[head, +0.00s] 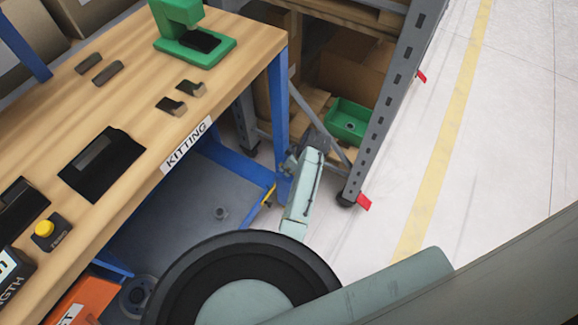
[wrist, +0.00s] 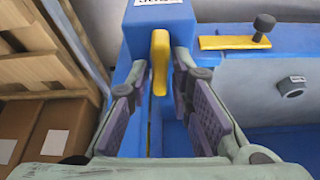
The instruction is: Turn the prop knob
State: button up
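A yellow upright knob-like piece (wrist: 160,58) stands on a blue post (wrist: 132,85) in the wrist view. A black round knob (wrist: 264,24) sits on a yellow bar (wrist: 230,42) at the upper right. No label shows which of these is the prop knob. My gripper (wrist: 160,88) is open, with one finger on each side of the yellow upright piece and visible gaps between. In the head view my gripper (head: 292,164) is beside the front blue leg (head: 279,120) of the workbench, below the tabletop.
The workbench (head: 140,70) marked KITTING bears a green stand (head: 190,38), black trays and small dark blocks. A grey shelf rack (head: 385,110) with cardboard boxes and a green bin (head: 348,120) stands close right of my gripper. The floor (head: 490,140) farther right is clear.

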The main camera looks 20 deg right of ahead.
jog(key=v, duration=1.2)
jog(key=shift+a, duration=0.1)
